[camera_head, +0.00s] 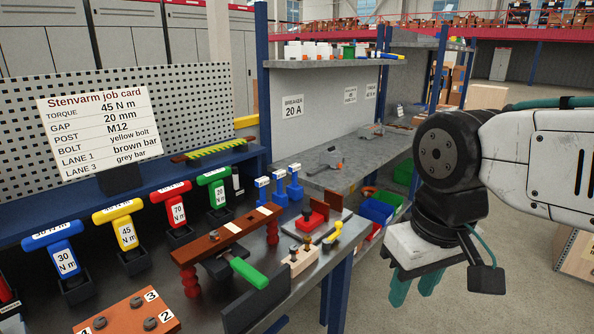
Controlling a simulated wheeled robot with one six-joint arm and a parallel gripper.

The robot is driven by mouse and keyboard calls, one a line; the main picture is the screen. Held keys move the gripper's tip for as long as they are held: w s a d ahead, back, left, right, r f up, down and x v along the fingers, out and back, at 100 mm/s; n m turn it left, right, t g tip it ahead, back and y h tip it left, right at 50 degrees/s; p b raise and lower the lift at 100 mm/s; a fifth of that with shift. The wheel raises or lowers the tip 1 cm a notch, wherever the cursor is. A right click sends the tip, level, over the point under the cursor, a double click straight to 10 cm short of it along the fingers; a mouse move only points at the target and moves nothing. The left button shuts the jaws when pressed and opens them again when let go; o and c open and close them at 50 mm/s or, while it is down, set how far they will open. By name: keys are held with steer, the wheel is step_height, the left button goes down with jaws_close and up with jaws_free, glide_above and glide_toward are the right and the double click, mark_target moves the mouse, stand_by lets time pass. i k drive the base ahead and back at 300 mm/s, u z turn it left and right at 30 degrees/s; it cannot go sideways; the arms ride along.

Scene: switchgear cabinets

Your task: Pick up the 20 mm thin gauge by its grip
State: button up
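Three small blue upright pieces with pale tops, a left one (263,190), a middle one (279,187) and a right one (295,184), stand at the back right of the bench. They may be the gauges, but no size is readable on them, so I cannot tell which is 20 mm. The job card (97,119) reads "GAP 20 mm".
Blue (66,252), yellow (126,228) and red (174,204) T-handled tools stand along the bench. A brown bar (232,236) on red posts and a green handle (248,272) lie before the blue pieces. A shelf unit (335,62) rises behind; open floor lies right.

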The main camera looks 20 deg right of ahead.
mark_target(261, 183)
steer(key=z, duration=0.05)
steer(key=k, duration=0.6)
steer(key=z, duration=0.7)
steer(key=i, duration=1.15)
steer(key=u, duration=0.6)
steer(key=i, duration=0.7)
steer(key=u, duration=0.75)
